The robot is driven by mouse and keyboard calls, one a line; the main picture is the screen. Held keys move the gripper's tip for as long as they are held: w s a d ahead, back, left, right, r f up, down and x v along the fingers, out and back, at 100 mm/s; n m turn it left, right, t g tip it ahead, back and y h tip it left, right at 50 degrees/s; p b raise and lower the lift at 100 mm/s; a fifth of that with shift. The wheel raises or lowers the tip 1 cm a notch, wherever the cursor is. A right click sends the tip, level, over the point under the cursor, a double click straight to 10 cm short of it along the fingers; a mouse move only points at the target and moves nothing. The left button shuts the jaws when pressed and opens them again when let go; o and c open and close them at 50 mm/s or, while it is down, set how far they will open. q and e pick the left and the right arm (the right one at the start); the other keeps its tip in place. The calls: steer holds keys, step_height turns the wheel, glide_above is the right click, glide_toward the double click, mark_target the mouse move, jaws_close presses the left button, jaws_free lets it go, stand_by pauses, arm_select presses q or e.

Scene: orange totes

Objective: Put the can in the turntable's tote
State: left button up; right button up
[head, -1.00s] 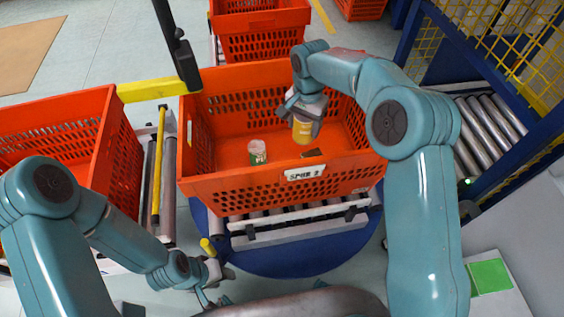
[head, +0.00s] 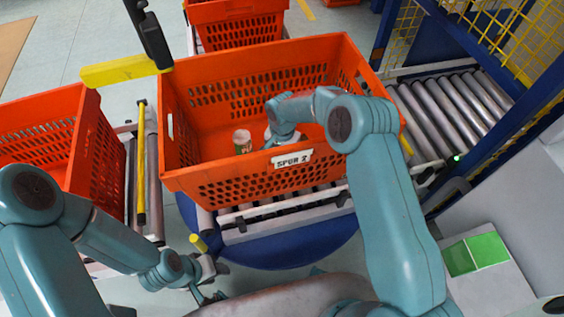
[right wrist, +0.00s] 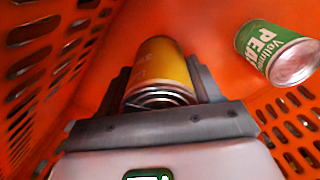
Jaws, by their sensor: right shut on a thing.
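The turntable (head: 330,236) is a blue disc, and an orange tote (head: 215,186) stands on it. My right gripper (right wrist: 160,92) reaches down inside this tote. It is shut on a yellow-orange can (right wrist: 163,62), with a finger on each side. In the head view my right forearm and the tote's front wall hide this can. A green and white peas can (head: 242,141) stands in the same tote; it also shows in the right wrist view (right wrist: 275,48), beside the held can. My left gripper (head: 214,283) is open and empty, low in front of the turntable.
Another orange tote (head: 105,165) stands at the left, and one more (head: 235,25) is behind. A yellow bar (head: 125,71) juts out near the turntable tote's back left corner. A roller conveyor (head: 440,115) and a blue frame with yellow mesh (head: 480,35) are at the right.

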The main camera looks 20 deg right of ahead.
steer(key=shift+f, duration=2.8)
steer(key=shift+w+f+b, duration=0.1)
steer(key=shift+f+b, duration=0.15)
steer(key=shift+b, duration=0.1)
steer(key=o, duration=1.3)
steer(key=shift+r, duration=0.1)
steer(key=shift+r+p, duration=0.3)
steer(key=shift+p, duration=0.1)
step_height(320, 180, up, 12)
steer(key=shift+f, duration=0.15)
